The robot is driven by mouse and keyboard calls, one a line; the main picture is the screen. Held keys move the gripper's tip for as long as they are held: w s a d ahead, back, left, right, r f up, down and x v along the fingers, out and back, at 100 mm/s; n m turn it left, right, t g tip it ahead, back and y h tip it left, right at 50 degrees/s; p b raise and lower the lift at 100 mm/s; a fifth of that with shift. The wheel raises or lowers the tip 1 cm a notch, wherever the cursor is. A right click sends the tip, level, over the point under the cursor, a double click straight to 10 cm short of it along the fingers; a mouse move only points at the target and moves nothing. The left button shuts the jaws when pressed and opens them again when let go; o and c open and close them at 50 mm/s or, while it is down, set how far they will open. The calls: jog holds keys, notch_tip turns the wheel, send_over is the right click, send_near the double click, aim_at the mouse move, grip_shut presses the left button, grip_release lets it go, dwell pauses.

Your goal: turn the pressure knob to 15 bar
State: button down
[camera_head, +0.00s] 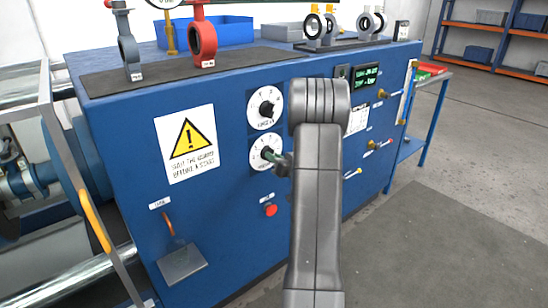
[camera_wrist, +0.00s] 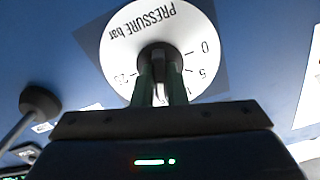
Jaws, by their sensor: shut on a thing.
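The pressure knob is a black knob (camera_wrist: 158,52) in the middle of a round white dial (camera_wrist: 122,42). The dial reads "PRESSURE bar", upside down in the wrist view, with 0 and 5 visible on the right and a partly legible number on the left. My gripper (camera_wrist: 162,88) has its two green fingers shut on the knob from the front. The fingers hide the lower part of the dial, and I cannot read the knob's setting. In the head view my gripper (camera_head: 278,160) is at the lower white dial (camera_head: 258,147) on the blue cabinet.
A similar dial with a black knob (camera_head: 266,108) sits just above. A red button (camera_head: 270,210) is below, and a display (camera_head: 367,76) is at the right. The floor (camera_head: 440,200) at right is clear.

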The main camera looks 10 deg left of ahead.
jog(key=shift+f, duration=0.1)
jog(key=c, duration=1.5)
grip_release()
jog(key=shift+o, duration=0.2)
jog(key=shift+d, duration=0.15)
jog(key=v, duration=1.3)
jog(key=shift+s+d+p, duration=0.2)
jog(key=shift+s+p, duration=0.05)
jog(key=shift+p, duration=0.15)
jog(key=x, duration=1.4)
jog(key=shift+b, duration=0.45)
jog(key=shift+d, duration=0.1)
